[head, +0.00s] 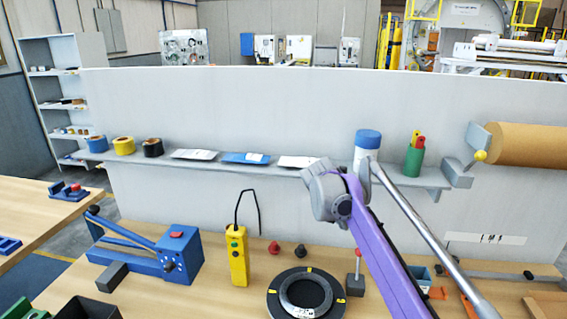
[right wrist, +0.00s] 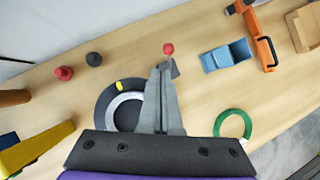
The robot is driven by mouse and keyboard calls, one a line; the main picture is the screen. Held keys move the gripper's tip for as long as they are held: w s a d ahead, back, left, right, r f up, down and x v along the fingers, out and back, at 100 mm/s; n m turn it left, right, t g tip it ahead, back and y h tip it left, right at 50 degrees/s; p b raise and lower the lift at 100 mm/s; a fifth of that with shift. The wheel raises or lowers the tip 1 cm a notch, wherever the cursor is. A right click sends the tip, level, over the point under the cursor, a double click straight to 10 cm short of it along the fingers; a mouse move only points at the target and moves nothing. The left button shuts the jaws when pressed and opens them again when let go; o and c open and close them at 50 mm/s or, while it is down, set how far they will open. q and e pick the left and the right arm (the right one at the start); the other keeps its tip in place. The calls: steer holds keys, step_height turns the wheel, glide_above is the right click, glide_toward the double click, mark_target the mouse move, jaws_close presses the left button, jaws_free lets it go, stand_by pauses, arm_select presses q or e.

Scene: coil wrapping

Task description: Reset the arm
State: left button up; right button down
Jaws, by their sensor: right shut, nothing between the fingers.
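My right arm (head: 385,255) rises from the lower right in the head view, with a purple link and a grey joint over the workbench. I cannot make out its fingertips there. In the right wrist view my right gripper (right wrist: 161,70) points forward above the bench, its two grey fingers together with nothing between them. It overlaps a dark coil ring (right wrist: 106,98) in that view; the ring also shows in the head view (head: 275,302), flat on the bench. My left gripper is in neither view.
A red-knobbed lever (head: 356,275), a yellow pendant (head: 237,256) and a blue press (head: 178,255) stand on the bench (head: 215,300). A shelf (head: 320,174) holds tapes, packets and cups. In the right wrist view lie a blue bin (right wrist: 228,56) and a green ring (right wrist: 232,112).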

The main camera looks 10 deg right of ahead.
steer(key=s+a+f+m+y, duration=0.1)
steer(key=s+a+f+m, duration=0.1)
steer(key=s+f+m, duration=0.4)
steer(key=s+a+f+m+t+y, duration=0.1)
steer(key=s+f+m, duration=0.4)
steer(key=s+m, duration=0.7)
steer(key=s+a+f+m+y, duration=0.3)
steer(key=s+f+m, duration=0.3)
steer(key=s, duration=1.2)
steer(key=m, duration=0.3)
steer(key=shift+f+t, duration=0.35)
steer(key=shift+t, duration=0.05)
